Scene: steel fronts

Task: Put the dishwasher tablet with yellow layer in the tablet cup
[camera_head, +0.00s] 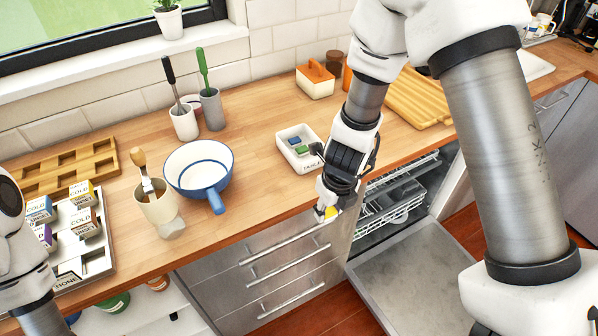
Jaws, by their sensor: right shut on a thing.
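My right gripper (327,212) points down in front of the counter's front edge, above the gap between the drawers and the open dishwasher. It is shut on a small tablet with a yellow layer (331,212), mostly hidden by the fingers. A white tablet box (284,152) on the counter holds a blue, a green and a dark piece. The dishwasher door (412,281) is folded down, partly behind my right arm. I cannot make out the tablet cup. My left arm enters at the lower left; its gripper is outside the picture.
A blue-rimmed white pan (198,164), a beige crock (159,212) and utensil cups (184,122) stand on the counter left of the box. The dishwasher rack (398,196) is under the counter. Drawer handles (283,244) protrude below the edge.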

